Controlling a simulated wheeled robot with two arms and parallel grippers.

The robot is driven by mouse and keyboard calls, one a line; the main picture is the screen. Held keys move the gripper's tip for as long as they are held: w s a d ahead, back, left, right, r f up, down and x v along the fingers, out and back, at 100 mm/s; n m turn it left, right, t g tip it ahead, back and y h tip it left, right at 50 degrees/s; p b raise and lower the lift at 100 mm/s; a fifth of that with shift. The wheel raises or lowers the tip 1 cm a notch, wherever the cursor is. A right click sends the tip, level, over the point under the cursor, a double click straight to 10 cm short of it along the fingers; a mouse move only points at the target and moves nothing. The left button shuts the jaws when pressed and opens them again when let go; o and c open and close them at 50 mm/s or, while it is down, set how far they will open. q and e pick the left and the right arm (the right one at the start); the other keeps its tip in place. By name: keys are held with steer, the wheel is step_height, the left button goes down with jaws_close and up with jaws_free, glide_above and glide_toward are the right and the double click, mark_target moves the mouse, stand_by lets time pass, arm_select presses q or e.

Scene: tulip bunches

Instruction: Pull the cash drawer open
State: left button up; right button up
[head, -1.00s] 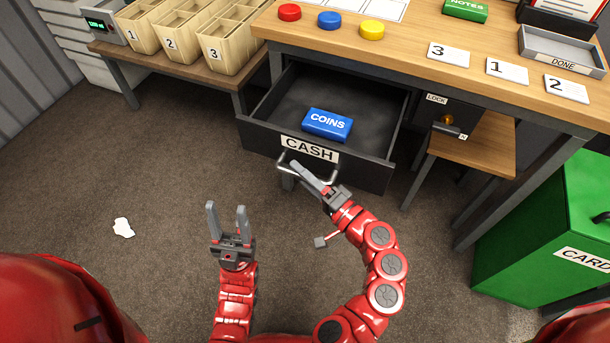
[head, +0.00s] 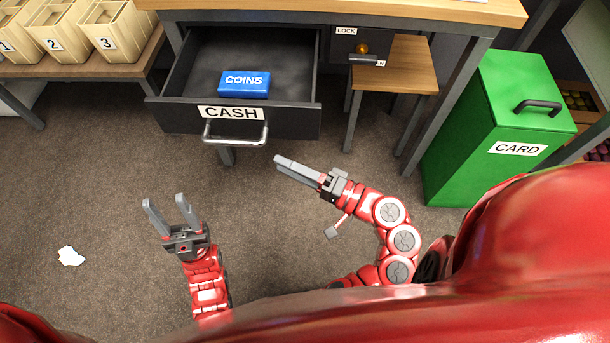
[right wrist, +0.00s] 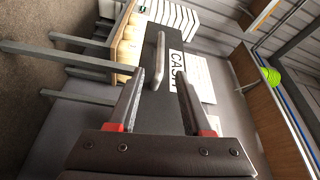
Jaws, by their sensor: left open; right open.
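The cash drawer (head: 285,119) stands pulled out from under the table, with a CASH label on its dark front. A blue COINS box (head: 244,84) lies inside it. Its metal handle (head: 236,140) is empty and also shows in the right wrist view (right wrist: 159,60). My right gripper (head: 279,164) is open, in front of and to the right of the handle, apart from it. In the right wrist view the open fingers (right wrist: 160,92) point toward the drawer front with nothing between them. My left gripper (head: 166,203) is open and empty, over the floor left of the right gripper.
A green CARD bin (head: 495,125) stands at the right. A small wooden shelf (head: 405,72) and a LOCK panel (head: 345,45) with a key are right of the drawer. Numbered wooden bins (head: 115,30) stand at upper left. A white scrap (head: 71,256) lies on open floor.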

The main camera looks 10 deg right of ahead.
steer(key=shift+v, duration=1.9)
steer(key=shift+s+f, duration=0.1)
steer(key=shift+s, duration=0.05)
